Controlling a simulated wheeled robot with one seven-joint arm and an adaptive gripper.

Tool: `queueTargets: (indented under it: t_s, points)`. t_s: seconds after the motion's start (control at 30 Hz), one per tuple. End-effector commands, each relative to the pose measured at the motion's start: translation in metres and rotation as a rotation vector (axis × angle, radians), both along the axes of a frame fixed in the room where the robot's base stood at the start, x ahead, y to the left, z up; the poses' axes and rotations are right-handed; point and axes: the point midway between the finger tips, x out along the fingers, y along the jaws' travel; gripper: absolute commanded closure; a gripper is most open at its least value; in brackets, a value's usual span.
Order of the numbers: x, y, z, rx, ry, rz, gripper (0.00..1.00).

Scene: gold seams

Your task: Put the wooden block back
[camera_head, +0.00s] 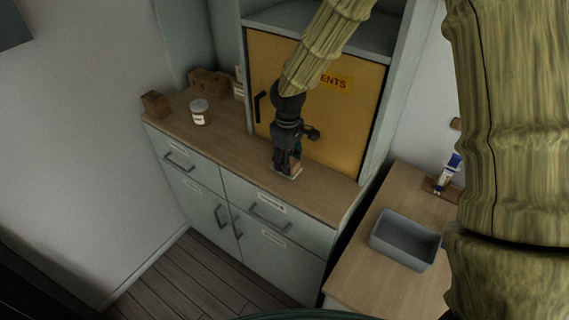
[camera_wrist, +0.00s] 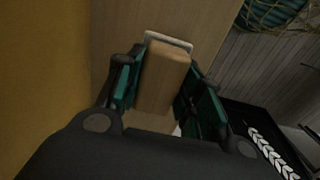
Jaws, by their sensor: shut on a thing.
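The wooden block (camera_wrist: 163,80) is between the two fingers of my gripper (camera_wrist: 158,92) in the wrist view, and the gripper is shut on it. A pale-rimmed flat piece (camera_wrist: 168,40) shows at the block's far end. In the head view my gripper (camera_head: 286,168) points down at the wooden counter (camera_head: 222,160), in front of the yellow cabinet door (camera_head: 350,118). The block is mostly hidden by the gripper there. A pale edge (camera_head: 293,176) shows at the fingertips, at or very near the counter top; I cannot tell whether it touches.
A small brown block (camera_head: 155,104), a white jar (camera_head: 200,112) and brown boxes (camera_head: 209,83) stand on the counter's left part. A grey bin (camera_head: 405,241) and a blue-white tube (camera_head: 449,172) are on the right table (camera_head: 357,283). The counter between jar and gripper is clear.

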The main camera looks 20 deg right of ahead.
Motion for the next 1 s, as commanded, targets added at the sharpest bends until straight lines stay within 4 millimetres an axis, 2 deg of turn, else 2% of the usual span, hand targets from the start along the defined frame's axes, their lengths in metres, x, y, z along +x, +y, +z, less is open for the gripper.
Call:
queueTargets:
  t_s: [0.2, 0.57, 0.6, 0.7, 1.0]
  points:
    - [0.000, 0.000, -0.019, 0.000, 0.000, 0.001, 0.82]
    - [0.000, 0.000, -0.023, 0.001, -0.001, 0.000, 0.82]
    - [0.000, 0.000, -0.022, 0.001, -0.001, 0.000, 0.56]
    - [0.000, 0.000, -0.022, 0.001, -0.001, 0.000, 0.41]
    - [0.000, 0.000, -0.021, 0.000, -0.001, 0.000, 0.41]
